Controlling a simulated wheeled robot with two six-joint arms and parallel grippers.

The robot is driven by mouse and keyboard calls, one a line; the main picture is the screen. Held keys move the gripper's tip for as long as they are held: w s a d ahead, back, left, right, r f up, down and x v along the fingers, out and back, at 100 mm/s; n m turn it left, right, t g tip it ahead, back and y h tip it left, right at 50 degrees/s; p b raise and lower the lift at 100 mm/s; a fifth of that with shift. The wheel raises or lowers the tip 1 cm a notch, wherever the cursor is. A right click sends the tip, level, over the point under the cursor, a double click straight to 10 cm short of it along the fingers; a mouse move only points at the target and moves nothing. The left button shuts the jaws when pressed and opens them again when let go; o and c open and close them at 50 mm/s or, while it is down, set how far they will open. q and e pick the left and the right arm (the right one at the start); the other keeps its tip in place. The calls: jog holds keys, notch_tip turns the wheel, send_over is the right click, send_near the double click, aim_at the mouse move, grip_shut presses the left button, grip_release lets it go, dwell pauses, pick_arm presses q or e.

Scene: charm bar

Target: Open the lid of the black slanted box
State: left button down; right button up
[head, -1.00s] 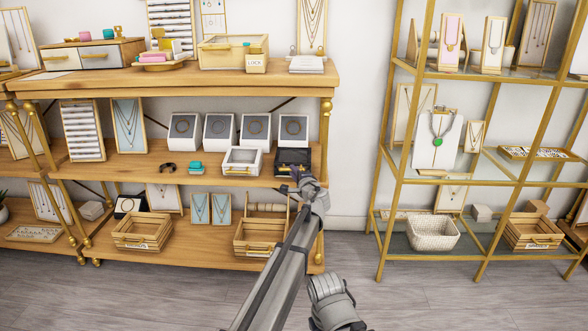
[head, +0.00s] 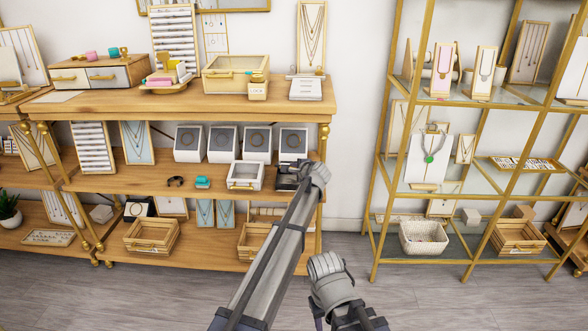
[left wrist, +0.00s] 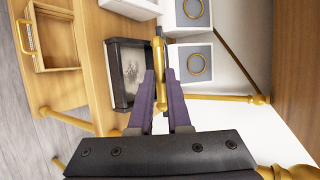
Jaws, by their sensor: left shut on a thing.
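The black slanted box (left wrist: 112,75) shows in the left wrist view with its grey inside in sight. In the head view the box (head: 287,178) is mostly hidden behind my left wrist, at the right end of the middle shelf. A gold bar handle (left wrist: 158,38) runs along the box's side nearest the white display cubes. My left gripper (left wrist: 160,76) is shut on this handle, one finger on each side. The lid itself is seen nearly edge-on, so its exact angle is hard to tell.
A white box (head: 245,176) stands just left of the black box. White display cubes (head: 292,142) stand behind it. The top shelf (head: 200,105) is close above, and a gold shelf post (head: 324,132) is at the right.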

pick_arm(q)
jog(key=shift+w+r, duration=0.15)
jog(key=shift+r, duration=0.05)
dwell(0.4)
jog(key=c, duration=0.9)
grip_release()
jog(key=shift+o, duration=0.2)
jog(key=p+v, duration=0.3)
jog(key=v, duration=0.4)
jog(key=shift+s+d+r+p, duration=0.15)
jog(key=shift+s+p, duration=0.15)
jog(key=shift+s, duration=0.05)
jog(key=shift+c, duration=0.3)
